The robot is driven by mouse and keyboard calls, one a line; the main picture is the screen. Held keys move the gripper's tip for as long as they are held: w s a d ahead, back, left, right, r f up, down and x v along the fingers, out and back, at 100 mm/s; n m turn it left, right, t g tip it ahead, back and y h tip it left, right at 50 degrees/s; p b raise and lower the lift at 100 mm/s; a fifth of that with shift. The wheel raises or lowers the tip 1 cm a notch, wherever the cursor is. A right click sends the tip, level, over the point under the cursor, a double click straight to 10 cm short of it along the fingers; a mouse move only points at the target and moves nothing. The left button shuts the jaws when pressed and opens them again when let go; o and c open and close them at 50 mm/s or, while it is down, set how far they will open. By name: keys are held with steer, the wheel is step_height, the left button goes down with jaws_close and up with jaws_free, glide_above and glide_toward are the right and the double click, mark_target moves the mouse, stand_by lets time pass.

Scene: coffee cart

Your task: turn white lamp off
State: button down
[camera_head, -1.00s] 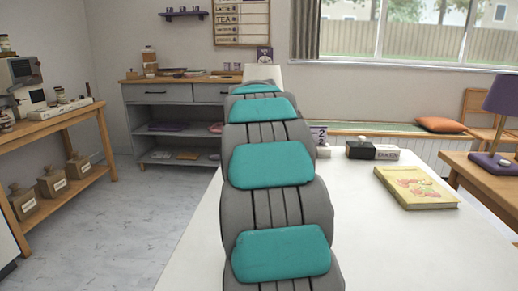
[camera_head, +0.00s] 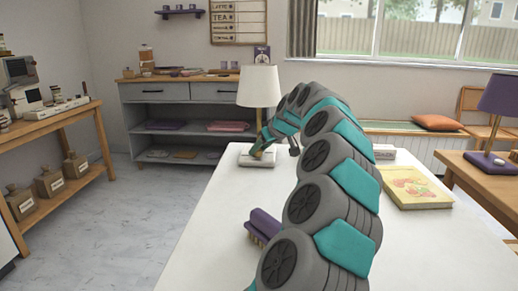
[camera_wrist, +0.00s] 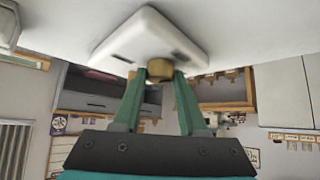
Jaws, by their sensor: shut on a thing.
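The white lamp (camera_head: 259,86) stands upright at the far end of the white table, with a pale shade and a square white base (camera_head: 244,160). I cannot tell from the shade whether it is lit. In the wrist view the lamp base (camera_wrist: 135,35) appears upside down at the top, with a brass knob (camera_wrist: 159,67) on its front. My gripper (camera_head: 261,152) is low at the front of the lamp base. In the wrist view the green fingers of my gripper (camera_wrist: 160,76) are closed around the brass knob, one on each side.
A purple brush (camera_head: 263,226) lies on the white table (camera_head: 195,240), partly behind my arm. A yellow book (camera_head: 415,190) lies on the right. A purple lamp (camera_head: 502,95) stands on a wooden side table. The table's left part is clear.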

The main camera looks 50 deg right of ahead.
steer(key=shift+r+n, duration=0.1)
steer(key=shift+n, duration=0.2)
stand_by(0.4)
steer(key=shift+c, duration=2.3)
jaws_free()
steer(key=shift+y, duration=0.3)
steer(key=v, duration=0.7)
steer(key=shift+s+r+b, duration=0.2)
steer(key=shift+s+b, duration=0.1)
steer(key=shift+b, duration=0.1)
steer(key=shift+a, duration=0.1)
